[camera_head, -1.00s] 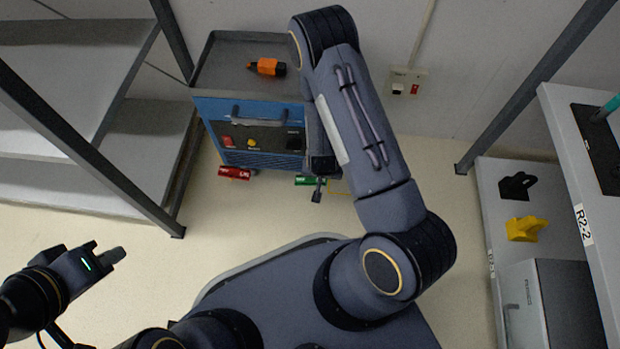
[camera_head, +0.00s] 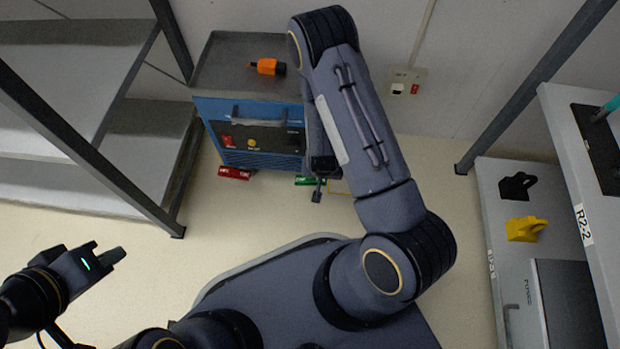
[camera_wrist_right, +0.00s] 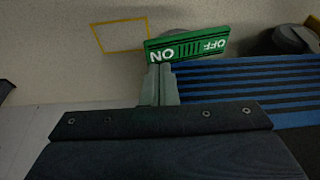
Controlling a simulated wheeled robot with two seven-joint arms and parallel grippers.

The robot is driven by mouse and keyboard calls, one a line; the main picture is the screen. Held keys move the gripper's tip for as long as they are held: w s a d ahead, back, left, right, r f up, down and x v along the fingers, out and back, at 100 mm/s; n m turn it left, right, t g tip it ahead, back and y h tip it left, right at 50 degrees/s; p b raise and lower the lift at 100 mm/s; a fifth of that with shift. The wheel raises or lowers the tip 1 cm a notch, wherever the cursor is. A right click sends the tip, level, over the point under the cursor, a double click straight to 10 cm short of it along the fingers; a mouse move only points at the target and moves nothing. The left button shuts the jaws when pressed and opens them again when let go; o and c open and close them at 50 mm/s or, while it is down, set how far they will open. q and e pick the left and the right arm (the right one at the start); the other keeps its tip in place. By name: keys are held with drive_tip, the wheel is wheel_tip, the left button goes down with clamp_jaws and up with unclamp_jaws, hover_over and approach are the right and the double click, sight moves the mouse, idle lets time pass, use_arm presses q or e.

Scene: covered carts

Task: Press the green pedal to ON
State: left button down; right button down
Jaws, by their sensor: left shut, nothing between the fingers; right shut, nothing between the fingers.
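The green pedal (camera_head: 310,181) is low at the front of the blue cart (camera_head: 219,131), partly hidden by my right arm. In the right wrist view the green pedal (camera_wrist_right: 187,45) shows ON at its left end and OFF at its right. My right gripper (camera_head: 317,190) points down beside it, shut and empty. In the wrist view the shut fingertips (camera_wrist_right: 160,72) meet the lower edge of the ON end. I cannot tell whether they touch. My left gripper (camera_head: 118,256) is shut and empty at lower left, far from the cart.
A red pedal (camera_head: 235,173) lies left of the green one. An orange tool (camera_head: 268,67) lies on the cart's top tray. A yellow floor outline (camera_wrist_right: 121,37) is beside the green pedal. Shelves stand left (camera_head: 60,90) and right (camera_head: 492,222). The floor before the cart is clear.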

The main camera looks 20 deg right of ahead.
drive_tip(key=shift+f+b, duration=0.7)
drive_tip(key=shift+f, duration=0.35)
idle(0.7)
drive_tip(key=shift+r, duration=0.1)
drive_tip(key=shift+r+p, duration=2.85)
drive_tip(key=shift+r, duration=0.65)
drive_tip(key=shift+s+f, duration=0.1)
